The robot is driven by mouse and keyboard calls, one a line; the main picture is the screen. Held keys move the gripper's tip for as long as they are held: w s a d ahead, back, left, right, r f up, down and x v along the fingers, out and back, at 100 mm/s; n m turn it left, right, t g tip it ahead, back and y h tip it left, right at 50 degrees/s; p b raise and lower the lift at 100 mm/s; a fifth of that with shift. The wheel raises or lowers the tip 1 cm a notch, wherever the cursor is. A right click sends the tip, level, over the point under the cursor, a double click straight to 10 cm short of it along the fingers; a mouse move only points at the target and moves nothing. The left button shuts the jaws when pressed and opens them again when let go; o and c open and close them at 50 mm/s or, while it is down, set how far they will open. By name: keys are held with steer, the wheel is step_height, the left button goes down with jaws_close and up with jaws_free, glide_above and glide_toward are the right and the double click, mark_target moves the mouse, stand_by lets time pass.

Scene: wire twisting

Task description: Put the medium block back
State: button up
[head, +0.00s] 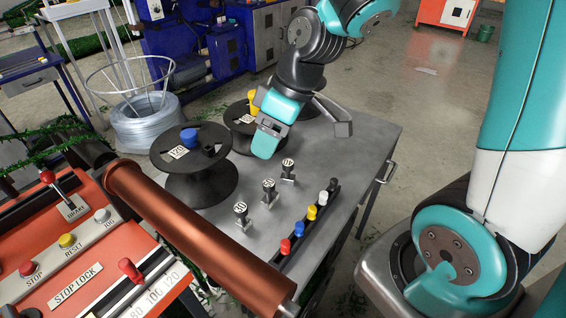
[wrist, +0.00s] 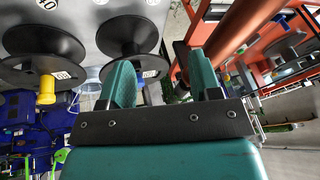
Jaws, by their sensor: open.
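Three small dark metal pieces with round white number labels stand upright on the grey table in the head view: a front one (head: 241,215), a middle one (head: 269,191) and a back one (head: 288,171). I cannot tell which, if any, is the medium block. A small black block (head: 208,151) sits on the spool with the 120 card (head: 178,152). My gripper (head: 266,143) is above the table, behind the upright pieces and right of the spools. Its teal fingers stand apart and empty in the wrist view (wrist: 163,76).
A black spool (head: 195,185) bears a blue knob (head: 189,137); another spool (head: 236,112) with a yellow knob stands behind. A black rack (head: 307,232) holds several coloured pegs at the table's right. A copper roller (head: 190,230) and orange control panel (head: 80,265) border the front left.

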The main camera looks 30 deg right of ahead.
steer(key=s+a+r+g, duration=0.1)
steer(key=s+a+r, duration=0.2)
steer(key=s, duration=0.4)
steer(key=s+a+r+m, duration=0.1)
steer(key=s+a+r, duration=0.2)
steer(key=s, duration=0.3)
steer(key=shift+s+a+g, duration=0.3)
steer(key=shift+s+g, duration=0.05)
steer(key=shift+g, duration=0.05)
steer(key=shift+r, duration=0.1)
steer(key=shift+r+p, duration=0.4)
